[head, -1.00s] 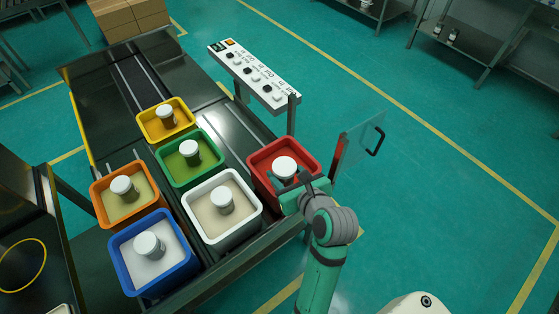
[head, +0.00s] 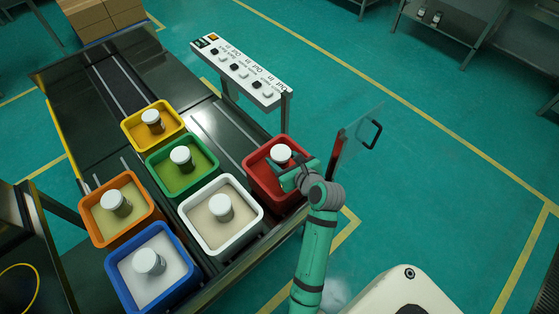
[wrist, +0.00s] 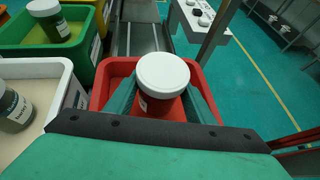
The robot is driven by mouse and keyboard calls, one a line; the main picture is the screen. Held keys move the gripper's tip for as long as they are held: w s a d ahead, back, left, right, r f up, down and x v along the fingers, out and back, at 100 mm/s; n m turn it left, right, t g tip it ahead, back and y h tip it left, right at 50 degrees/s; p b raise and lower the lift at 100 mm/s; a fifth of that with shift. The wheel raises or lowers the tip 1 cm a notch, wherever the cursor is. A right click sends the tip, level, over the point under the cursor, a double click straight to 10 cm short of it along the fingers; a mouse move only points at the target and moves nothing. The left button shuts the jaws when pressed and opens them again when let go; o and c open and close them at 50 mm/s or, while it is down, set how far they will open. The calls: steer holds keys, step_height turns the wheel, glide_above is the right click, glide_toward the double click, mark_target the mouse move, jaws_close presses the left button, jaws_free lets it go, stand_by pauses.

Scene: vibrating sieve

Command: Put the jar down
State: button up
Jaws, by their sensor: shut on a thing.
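A jar with a white lid (head: 281,153) is at the red bin (head: 256,184) on the right of the bin group. My gripper (head: 290,172) reaches in over that bin's near right side. In the wrist view the jar (wrist: 163,76) stands upright between the two green fingers (wrist: 163,103), which are shut on its sides. The red bin (wrist: 101,91) surrounds the jar's lower part. The jar's base is hidden, so I cannot tell whether it touches the bin's contents.
White (head: 247,238), green (head: 155,161), yellow (head: 127,126), orange (head: 92,211) and blue (head: 118,282) bins each hold a white-lidded jar. A labelled control panel (head: 240,72) stands behind the red bin. A clear panel with a black handle (head: 375,134) is to the right.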

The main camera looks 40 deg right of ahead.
steer(key=shift+s+a+f, duration=0.1)
steer(key=shift+f, duration=1.05)
steer(key=shift+f, duration=0.1)
steer(key=o, duration=1.1)
steer(key=shift+s, duration=0.1)
steer(key=v, duration=1.2)
